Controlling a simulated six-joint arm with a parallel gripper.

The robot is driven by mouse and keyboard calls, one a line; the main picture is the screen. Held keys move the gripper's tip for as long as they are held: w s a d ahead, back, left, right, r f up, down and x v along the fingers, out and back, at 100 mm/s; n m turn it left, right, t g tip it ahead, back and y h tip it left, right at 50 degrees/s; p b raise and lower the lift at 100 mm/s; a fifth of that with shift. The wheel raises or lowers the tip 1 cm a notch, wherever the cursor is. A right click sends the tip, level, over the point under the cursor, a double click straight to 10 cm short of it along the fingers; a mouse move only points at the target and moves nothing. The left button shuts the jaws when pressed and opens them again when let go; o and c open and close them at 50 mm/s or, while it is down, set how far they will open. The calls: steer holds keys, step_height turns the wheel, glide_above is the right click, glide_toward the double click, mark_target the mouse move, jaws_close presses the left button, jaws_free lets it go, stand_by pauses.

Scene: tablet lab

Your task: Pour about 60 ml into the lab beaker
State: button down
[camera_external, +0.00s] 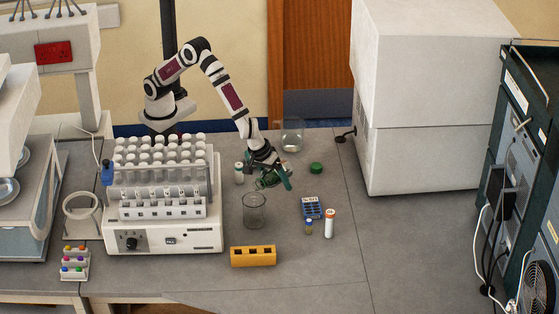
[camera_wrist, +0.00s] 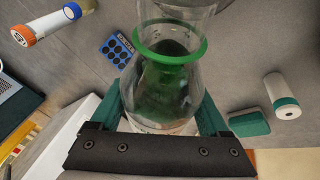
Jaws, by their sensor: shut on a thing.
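My gripper (camera_external: 271,172) is shut on a clear glass bottle with a green ring round its neck (camera_wrist: 168,52). In the external view the bottle (camera_external: 267,181) is partly hidden by the gripper, and its tilt is hard to judge. In the wrist view the teal fingers sit on both sides of the bottle, and green shows through the glass; the liquid level cannot be told. The lab beaker (camera_external: 255,212) stands upright on the bench, just in front of and slightly left of the gripper, and looks empty.
A green cap (camera_external: 316,168) lies to the right. A white bottle (camera_external: 239,173) stands left of the gripper. Another beaker (camera_external: 292,137) holds liquid behind. A tube machine (camera_external: 165,238) is at left, a yellow rack (camera_external: 253,256) in front, a blue rack (camera_external: 312,207) at right.

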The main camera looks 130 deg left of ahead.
steer(key=shift+a+y, duration=0.1)
steer(key=shift+y, duration=0.4)
steer(key=shift+r, duration=0.1)
steer(key=shift+a+r+y, duration=0.15)
steer(key=shift+a+y, duration=0.1)
steer(key=shift+y, duration=0.05)
stand_by(0.5)
steer(key=shift+r+y+b, duration=0.3)
steer(key=shift+r+y, duration=0.15)
steer(key=shift+y, duration=0.15)
stand_by(1.3)
steer(key=shift+a+f+h, duration=0.2)
steer(key=shift+f+h, duration=0.3)
steer(key=shift+h, duration=0.2)
steer(key=shift+d+f+h, duration=0.1)
steer(key=shift+f+h, duration=0.05)
steer(key=shift+h, duration=0.75)
steer(key=shift+d+f+h, duration=0.1)
steer(key=shift+f+h, duration=0.15)
steer(key=shift+h, duration=0.15)
steer(key=shift+f+h, duration=0.45)
steer(key=shift+h, duration=0.05)
